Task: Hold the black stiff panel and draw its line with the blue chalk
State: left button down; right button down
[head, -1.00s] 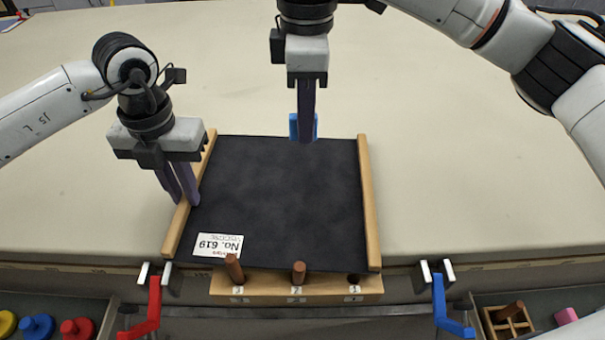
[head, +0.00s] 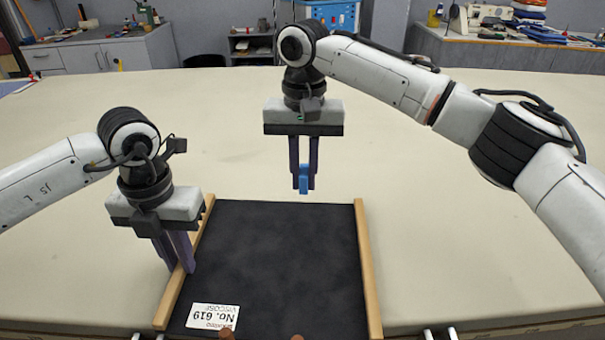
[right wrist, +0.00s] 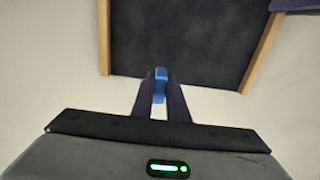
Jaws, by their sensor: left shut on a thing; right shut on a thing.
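The black stiff panel (head: 280,265) lies on the table with wooden strips along its left and right sides; a white label marked No. 619 is at its near left corner. I see no drawn line on it. My left gripper (head: 180,268) is shut on the panel's left edge at the wooden strip (head: 190,275). My right gripper (head: 304,188) is shut on the blue chalk (head: 304,184), just past the panel's far edge and seemingly above the table. In the right wrist view the chalk (right wrist: 160,85) sits between the fingertips, near the panel's far edge (right wrist: 190,72).
The cloth table (head: 470,190) is clear around the panel on the right and behind. Tips of brown pegs (head: 227,336) show at the near edge. Cabinets and shelves with tools stand far behind the table.

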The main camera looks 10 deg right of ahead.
aim_at(303, 238)
jog(key=shift+f, duration=2.9)
jog(key=shift+f, duration=0.45)
jog(key=shift+s+a, duration=0.15)
jog(key=shift+s, duration=0.35)
jog(key=shift+s+a, duration=0.15)
jog(key=shift+s, duration=0.35)
jog(key=shift+s+a+f, duration=0.1)
jog(key=shift+s+a, duration=0.05)
jog(key=shift+s, duration=0.35)
jog(key=shift+s+a, duration=0.15)
jog(key=shift+s, duration=0.35)
jog(key=shift+s, duration=0.1)
jog(key=shift+s+a, duration=0.3)
jog(key=shift+s, duration=0.55)
jog(key=shift+s, duration=0.1)
